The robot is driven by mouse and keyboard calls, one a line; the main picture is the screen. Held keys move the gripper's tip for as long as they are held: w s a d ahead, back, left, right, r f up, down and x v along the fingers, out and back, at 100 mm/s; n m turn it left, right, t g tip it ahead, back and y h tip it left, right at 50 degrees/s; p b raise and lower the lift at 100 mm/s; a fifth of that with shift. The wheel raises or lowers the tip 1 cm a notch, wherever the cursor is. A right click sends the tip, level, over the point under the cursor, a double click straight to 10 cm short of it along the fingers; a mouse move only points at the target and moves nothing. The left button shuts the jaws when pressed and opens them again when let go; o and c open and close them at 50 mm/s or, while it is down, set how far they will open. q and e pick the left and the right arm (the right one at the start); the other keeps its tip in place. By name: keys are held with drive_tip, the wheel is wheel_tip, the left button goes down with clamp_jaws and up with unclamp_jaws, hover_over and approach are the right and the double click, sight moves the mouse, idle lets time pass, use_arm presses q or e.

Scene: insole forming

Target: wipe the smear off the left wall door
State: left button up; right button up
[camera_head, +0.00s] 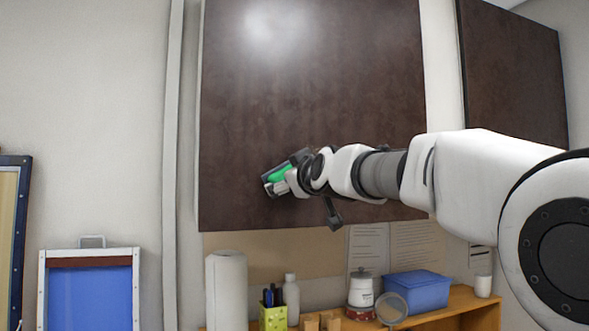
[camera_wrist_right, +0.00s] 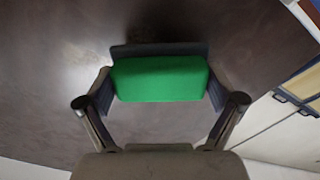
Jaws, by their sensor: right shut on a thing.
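The left wall door (camera_head: 310,100) is a dark brown panel in the upper middle of the head view. My right gripper (camera_head: 280,178) is in front of its lower part, shut on a green block with a dark pad (camera_wrist_right: 160,80). In the right wrist view the block sits between both fingers, its dark pad side toward the brown door surface (camera_wrist_right: 60,110). I cannot tell whether the pad touches the door. I cannot make out a clear smear; a bright glare lies at the top of the door. My left gripper is not in view.
A second dark door (camera_head: 515,75) hangs at the right. Below are a paper roll (camera_head: 227,290), a green pen holder (camera_head: 272,318), a white bottle (camera_head: 291,300), a jar (camera_head: 361,290) and a blue bin (camera_head: 416,290) on a wooden shelf (camera_head: 465,300). A blue-panelled frame (camera_head: 90,290) stands left.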

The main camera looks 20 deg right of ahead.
drive_tip(key=shift+s+a+r, duration=0.15)
drive_tip(key=shift+s+a, duration=0.05)
drive_tip(key=shift+s, duration=0.05)
drive_tip(key=shift+w+d, duration=0.1)
drive_tip(key=shift+w, duration=0.1)
drive_tip(key=shift+w+p, duration=0.55)
drive_tip(key=shift+w, duration=0.35)
